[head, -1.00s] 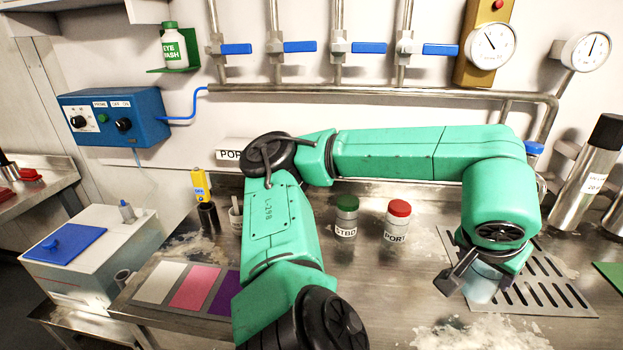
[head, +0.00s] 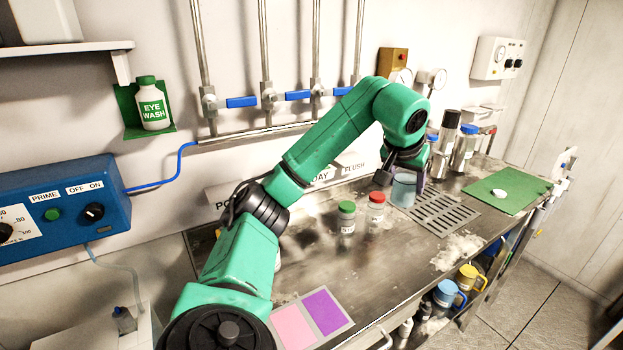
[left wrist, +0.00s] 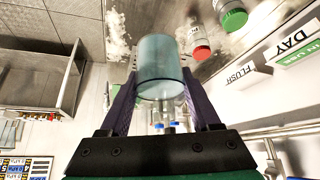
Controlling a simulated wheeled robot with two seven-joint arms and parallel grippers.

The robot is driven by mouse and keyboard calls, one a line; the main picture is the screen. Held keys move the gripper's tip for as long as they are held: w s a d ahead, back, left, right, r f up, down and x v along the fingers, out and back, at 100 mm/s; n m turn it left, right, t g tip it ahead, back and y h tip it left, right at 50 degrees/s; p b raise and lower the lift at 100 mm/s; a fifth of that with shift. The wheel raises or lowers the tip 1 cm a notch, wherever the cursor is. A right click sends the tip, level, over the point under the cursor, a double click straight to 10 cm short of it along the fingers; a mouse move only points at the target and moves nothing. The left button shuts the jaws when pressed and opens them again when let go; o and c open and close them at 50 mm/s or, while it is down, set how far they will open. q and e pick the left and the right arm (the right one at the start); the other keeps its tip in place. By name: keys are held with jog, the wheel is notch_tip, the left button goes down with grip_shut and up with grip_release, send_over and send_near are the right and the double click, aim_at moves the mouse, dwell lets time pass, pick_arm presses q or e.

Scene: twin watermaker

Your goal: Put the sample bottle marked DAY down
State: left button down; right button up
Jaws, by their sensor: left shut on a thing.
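My left gripper (head: 404,168) is shut on a translucent blue-grey bottle (head: 403,191). In the left wrist view the bottle (left wrist: 160,68) sits between the two purple fingers (left wrist: 158,92). No DAY mark shows on its visible side. It is at the back left end of the slotted drain grate (head: 447,217); I cannot tell whether its base touches. A DAY sign (left wrist: 295,45) stands at the wall, partly behind my arm in the head view. My right gripper is not in view.
A green-capped bottle (head: 346,222) and a red-capped bottle (head: 376,212) stand left of the grate. White crust (head: 458,250) marks the front. Bare steel lies before the capped bottles.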

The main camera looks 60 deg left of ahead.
aim_at(406, 203)
pick_arm(q)
jog(key=shift+s+d, duration=0.15)
jog(key=shift+w+f, duration=0.15)
jog(key=shift+w, duration=0.05)
jog(key=f, duration=0.3)
jog(key=w+f+b, duration=0.1)
jog(key=f, duration=0.1)
jog(key=shift+w+f, duration=0.15)
jog(key=shift+f, duration=0.25)
jog(key=f, duration=1.4)
jog(key=shift+s+f, duration=0.15)
jog(key=shift+s, duration=0.15)
jog(key=shift+w+f, duration=0.1)
jog(key=shift+f, duration=0.15)
jog(key=shift+c, duration=0.5)
grip_release()
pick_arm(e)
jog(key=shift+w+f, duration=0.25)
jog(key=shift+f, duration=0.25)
